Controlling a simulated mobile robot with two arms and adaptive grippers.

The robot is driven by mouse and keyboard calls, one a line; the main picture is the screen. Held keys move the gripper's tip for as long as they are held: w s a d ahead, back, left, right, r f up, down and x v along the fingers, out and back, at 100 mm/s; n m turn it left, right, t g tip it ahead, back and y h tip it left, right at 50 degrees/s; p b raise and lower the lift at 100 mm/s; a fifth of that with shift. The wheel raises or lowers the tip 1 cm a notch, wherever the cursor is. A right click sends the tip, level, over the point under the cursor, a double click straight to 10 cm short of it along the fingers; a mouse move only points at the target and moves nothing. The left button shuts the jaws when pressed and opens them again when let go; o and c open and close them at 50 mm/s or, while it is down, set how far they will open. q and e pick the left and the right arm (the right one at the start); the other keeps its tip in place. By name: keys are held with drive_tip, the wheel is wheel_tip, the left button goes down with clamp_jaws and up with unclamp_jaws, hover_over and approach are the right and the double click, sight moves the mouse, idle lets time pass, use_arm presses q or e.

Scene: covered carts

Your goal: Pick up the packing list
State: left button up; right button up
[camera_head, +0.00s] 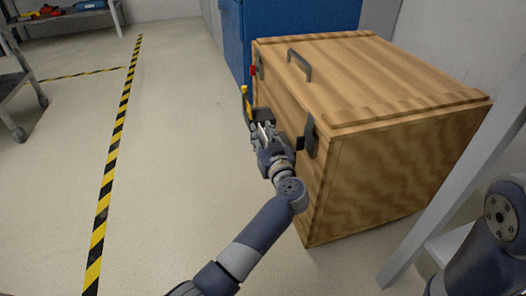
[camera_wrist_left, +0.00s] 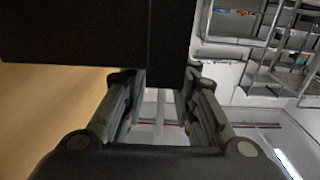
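The left gripper (camera_head: 264,131) is at the front side of the wooden crate (camera_head: 390,165), just below a small dark holder (camera_head: 262,115) on that side. In the left wrist view the two fingers of the left gripper (camera_wrist_left: 160,95) stand apart, with pale grey between them. A dark block (camera_wrist_left: 95,30) fills the upper left there, close to the fingertips. I cannot make out the packing list for certain; a small pale patch shows at the fingers in the head view. My right gripper is not in view.
The crate has a dark lid handle (camera_head: 299,64) and a dark latch (camera_head: 310,136). A yellow item (camera_head: 246,100) and a red item (camera_head: 253,71) stand by its front side. A blue cabinet (camera_head: 290,18) is behind. The floor at left is open, with striped tape (camera_head: 118,130).

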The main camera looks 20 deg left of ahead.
use_arm(q)
drive_tip(key=shift+w+a+f+b, duration=0.25)
drive_tip(key=shift+w+a+b, duration=0.35)
drive_tip(key=shift+w, duration=0.2)
drive_tip(key=shift+w+a+r, duration=0.1)
drive_tip(key=shift+w+r, duration=0.1)
drive_tip(key=shift+w, duration=0.05)
clamp_jaws()
drive_tip(key=shift+r, duration=0.1)
